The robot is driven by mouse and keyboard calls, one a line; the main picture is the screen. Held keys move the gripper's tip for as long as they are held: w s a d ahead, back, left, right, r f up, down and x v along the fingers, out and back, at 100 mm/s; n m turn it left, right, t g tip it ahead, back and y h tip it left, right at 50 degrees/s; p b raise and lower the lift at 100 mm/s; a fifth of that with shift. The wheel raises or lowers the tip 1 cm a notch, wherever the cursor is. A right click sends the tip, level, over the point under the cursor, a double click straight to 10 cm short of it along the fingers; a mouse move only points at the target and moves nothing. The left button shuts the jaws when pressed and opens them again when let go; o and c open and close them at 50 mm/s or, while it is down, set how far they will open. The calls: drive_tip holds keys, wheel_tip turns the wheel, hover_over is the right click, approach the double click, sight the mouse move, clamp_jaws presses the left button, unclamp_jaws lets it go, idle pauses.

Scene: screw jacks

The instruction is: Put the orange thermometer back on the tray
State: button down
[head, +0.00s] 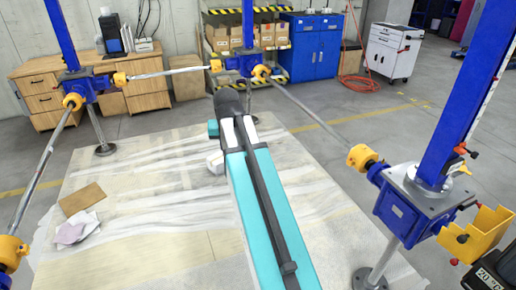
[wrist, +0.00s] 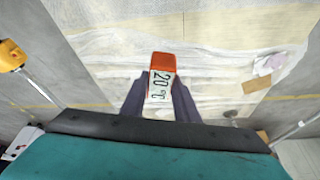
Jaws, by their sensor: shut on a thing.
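The orange thermometer (wrist: 164,62) is between the two dark fingers of my gripper (wrist: 160,98) in the wrist view. Its white face reads 20 °C and its orange end points away from my wrist. My gripper is shut on it, above the sheeted floor. In the head view my own arm fills the middle, and the thermometer cannot be made out. A yellow open holder (head: 482,236) is fixed beside the right blue jack; I cannot tell whether it is the tray. A dark block marked 20 °C (head: 492,278) is cut off below it.
Blue screw jacks (head: 402,213) with posts and yellow-jointed shafts (head: 315,118) surround the floor area. Plastic sheeting (head: 130,220) covers the floor, with a brown board (head: 82,198) and papers on the left. A wooden desk (head: 150,85) and blue cabinet (head: 312,50) stand behind.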

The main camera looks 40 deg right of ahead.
drive_tip(key=w+a+r+n+y, duration=0.1)
drive_tip(key=w+a+n, duration=0.1)
drive_tip(key=a, duration=0.9)
drive_tip(key=w+a+r+n+y, duration=0.1)
drive_tip(key=a+n, duration=0.3)
drive_tip(key=a, duration=0.8)
drive_tip(key=shift+w+a+t, duration=0.2)
drive_tip(key=shift+w+t, duration=0.15)
drive_tip(key=shift+t, duration=0.05)
drive_tip(key=shift+s, duration=0.1)
